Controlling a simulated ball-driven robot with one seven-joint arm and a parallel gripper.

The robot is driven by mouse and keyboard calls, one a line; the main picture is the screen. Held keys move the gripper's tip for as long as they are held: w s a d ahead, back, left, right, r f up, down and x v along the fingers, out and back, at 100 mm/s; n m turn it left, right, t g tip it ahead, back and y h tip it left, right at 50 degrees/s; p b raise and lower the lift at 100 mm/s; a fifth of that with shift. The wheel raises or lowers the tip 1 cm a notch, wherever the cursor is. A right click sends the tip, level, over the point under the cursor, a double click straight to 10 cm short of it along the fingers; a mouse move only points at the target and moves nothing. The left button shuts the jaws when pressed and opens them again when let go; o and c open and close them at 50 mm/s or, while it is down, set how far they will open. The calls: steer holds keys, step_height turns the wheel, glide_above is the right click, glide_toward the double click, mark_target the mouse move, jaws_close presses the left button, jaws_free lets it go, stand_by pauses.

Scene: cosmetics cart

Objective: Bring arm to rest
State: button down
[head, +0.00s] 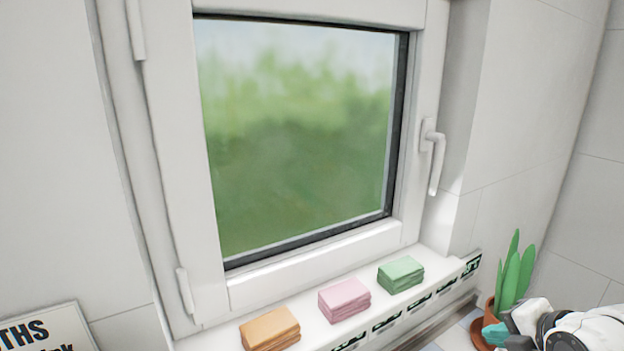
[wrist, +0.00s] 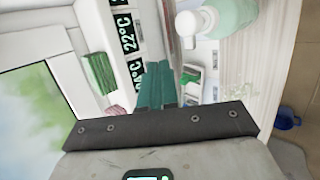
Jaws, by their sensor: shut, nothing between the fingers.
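My gripper (wrist: 158,78) shows in the wrist view with its two teal fingers together and nothing between them. In the head view, part of my gripper (head: 524,316) and white wrist shows at the lower right corner, in front of the potted plant (head: 514,272). The rest of my arm is out of the frame there.
Orange (head: 270,328), pink (head: 344,299) and green (head: 401,273) cloth stacks lie on the window sill (head: 308,312). A window handle (head: 434,155) sticks out at right. In the wrist view, a pale green bottle (wrist: 236,16) stands near the fingers; a blue cup (wrist: 285,118) is at right.

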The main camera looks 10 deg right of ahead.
steer(key=s+a+f+m+g, duration=0.1)
steer(key=s+a+f+m, duration=0.2)
steer(key=f+m, duration=0.2)
steer(key=s+a+f+m, duration=0.3)
steer(key=a+f+m, duration=0.1)
steer(key=f+m, duration=0.1)
steer(key=s+a+f+m+g, duration=0.1)
steer(key=s+a+f+m, duration=0.2)
steer(key=a+f+m, duration=0.1)
steer(key=shift+s+f+m+g, duration=0.2)
steer(key=shift+f+m+g, duration=0.1)
steer(key=shift+f+m, duration=0.45)
steer(key=s+f+m+g, duration=0.2)
steer(key=s+f, duration=0.3)
steer(key=s, duration=0.3)
steer(key=s+f+m+g, duration=0.3)
steer(key=s+f+m, duration=0.1)
steer(key=s, duration=0.4)
steer(key=shift+d+f+b, duration=0.35)
steer(key=shift+d+f, duration=0.05)
steer(key=shift+f, duration=0.4)
